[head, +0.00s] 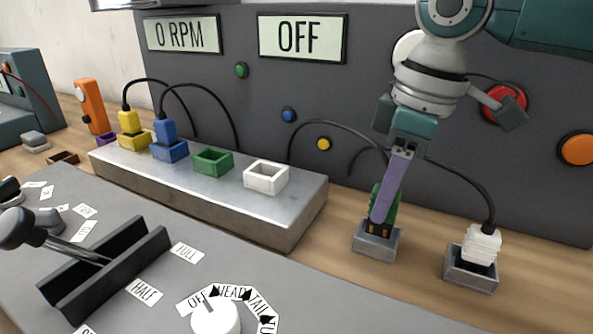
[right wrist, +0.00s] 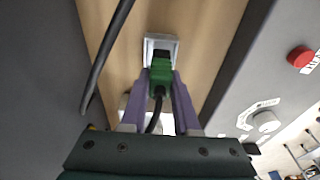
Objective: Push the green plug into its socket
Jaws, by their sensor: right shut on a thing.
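The green plug (head: 390,207) stands in a grey holder (head: 377,240) on the wooden bench, right of the metal socket block. My right gripper (head: 383,205) is shut on it from above, its purple fingers on both sides. The right wrist view shows the green plug (right wrist: 161,76) between the fingertips (right wrist: 161,84), with the dark end at the grey holder (right wrist: 160,42). The green socket (head: 212,160) is empty on the metal block (head: 270,208), between the blue and white sockets. My left gripper is not in view.
A yellow plug (head: 128,121) and a blue plug (head: 165,131) sit in their sockets. The white socket (head: 266,177) is empty. A white plug (head: 481,244) stands in a holder at right. Black cables run to the panel. A lever (head: 60,243) stands in front.

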